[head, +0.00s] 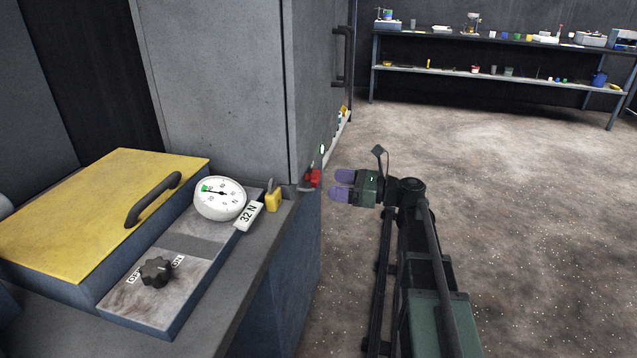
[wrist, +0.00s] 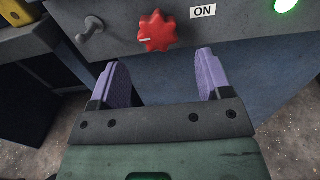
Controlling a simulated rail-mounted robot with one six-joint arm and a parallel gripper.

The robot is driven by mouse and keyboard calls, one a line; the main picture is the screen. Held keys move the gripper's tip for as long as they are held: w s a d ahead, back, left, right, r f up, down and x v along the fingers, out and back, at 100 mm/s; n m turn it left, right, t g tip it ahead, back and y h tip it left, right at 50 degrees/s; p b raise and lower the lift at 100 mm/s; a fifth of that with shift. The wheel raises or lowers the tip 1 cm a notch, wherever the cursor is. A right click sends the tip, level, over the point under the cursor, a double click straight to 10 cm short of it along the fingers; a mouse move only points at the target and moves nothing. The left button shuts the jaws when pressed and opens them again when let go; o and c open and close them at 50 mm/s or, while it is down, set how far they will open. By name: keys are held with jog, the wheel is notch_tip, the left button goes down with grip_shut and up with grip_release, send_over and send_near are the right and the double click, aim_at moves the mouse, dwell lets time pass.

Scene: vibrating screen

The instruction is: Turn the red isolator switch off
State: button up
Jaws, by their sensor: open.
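The red isolator switch (wrist: 157,32) is a lobed red knob on a grey panel, with a pale pointer mark on its left part. An "ON" label (wrist: 203,11) sits to its right. In the head view the red switch (head: 314,178) shows small at the cabinet's front corner. My gripper (head: 343,185) is open and empty, with its purple fingers pointing toward the panel. In the wrist view its fingertips (wrist: 158,65) are spread to either side of the knob and below it, apart from it.
A grey toggle lever (wrist: 90,28) is left of the knob, and a lit green lamp (wrist: 285,5) is to the right. A black knob (head: 155,271), a dial gauge (head: 220,199) and a yellow lid (head: 100,205) are on the left bench. A shelf (head: 500,85) stands far behind across open floor.

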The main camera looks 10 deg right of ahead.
aim_at(319, 181)
jog(key=x, duration=0.5)
jog(key=shift+w+a, duration=0.15)
jog(key=shift+a, duration=0.2)
jog(key=shift+c, duration=0.3)
jog(key=c, duration=0.8)
